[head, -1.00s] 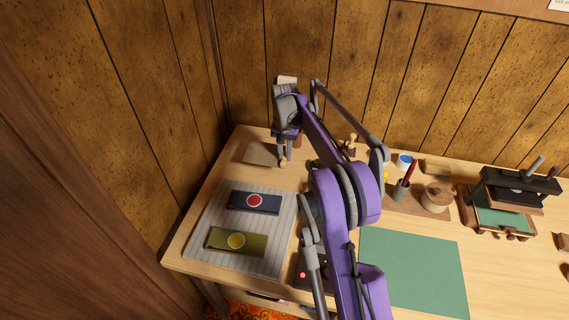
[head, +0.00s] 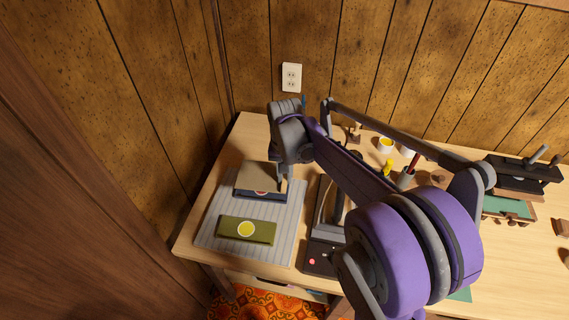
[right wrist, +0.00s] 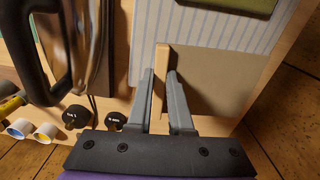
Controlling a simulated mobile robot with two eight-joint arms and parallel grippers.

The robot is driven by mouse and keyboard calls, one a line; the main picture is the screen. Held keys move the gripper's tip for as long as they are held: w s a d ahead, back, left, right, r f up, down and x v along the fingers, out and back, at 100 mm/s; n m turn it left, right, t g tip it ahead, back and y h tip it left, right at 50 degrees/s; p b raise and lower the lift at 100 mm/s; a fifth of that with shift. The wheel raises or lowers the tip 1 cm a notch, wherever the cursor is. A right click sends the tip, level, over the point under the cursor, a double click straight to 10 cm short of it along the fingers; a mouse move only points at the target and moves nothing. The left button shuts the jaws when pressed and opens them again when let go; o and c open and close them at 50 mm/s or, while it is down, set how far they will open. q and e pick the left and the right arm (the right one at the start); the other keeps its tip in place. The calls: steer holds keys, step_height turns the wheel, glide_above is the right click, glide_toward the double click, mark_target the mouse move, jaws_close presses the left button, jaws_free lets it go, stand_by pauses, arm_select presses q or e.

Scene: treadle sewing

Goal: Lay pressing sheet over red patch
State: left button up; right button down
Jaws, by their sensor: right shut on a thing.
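The tan pressing sheet (head: 258,174) is held flat by my right gripper (head: 283,182) over the far part of the navy strip (head: 268,198). The red patch (head: 261,192) on that strip is mostly covered; a sliver of red shows at the sheet's near edge. I cannot tell whether the sheet touches it. In the right wrist view, the gripper (right wrist: 161,74) is shut on the wooden edge bar (right wrist: 161,88) of the sheet (right wrist: 207,82), which hides the navy strip. My left gripper is not in view.
An olive strip with a yellow patch (head: 247,230) lies nearer on the striped pad (head: 205,236). A dark appliance with a red light (head: 322,258) stands right of the pad. A cup (head: 386,145) and a press (head: 520,172) are farther right.

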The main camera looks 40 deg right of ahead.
mark_target(285, 196)
steer(key=shift+f+b, duration=1.95)
steer(key=shift+f, duration=0.95)
steer(key=shift+f+b, duration=0.35)
steer(key=shift+f, duration=0.2)
steer(key=c, duration=0.7)
jaws_free()
steer(key=shift+c, duration=0.2)
steer(key=shift+r, duration=0.1)
step_height(285, 196, up, 11)
steer(key=shift+f+p, duration=0.1)
steer(key=shift+p, duration=0.6)
steer(key=s+a+f+n+t+p, duration=0.2)
steer(key=s+a+n+t+p, duration=0.3)
steer(key=s+a, duration=0.9)
steer(key=n+p, duration=0.1)
steer(key=n, duration=0.2)
steer(key=shift+s+a+n, duration=0.3)
steer(key=shift+s+n, duration=0.1)
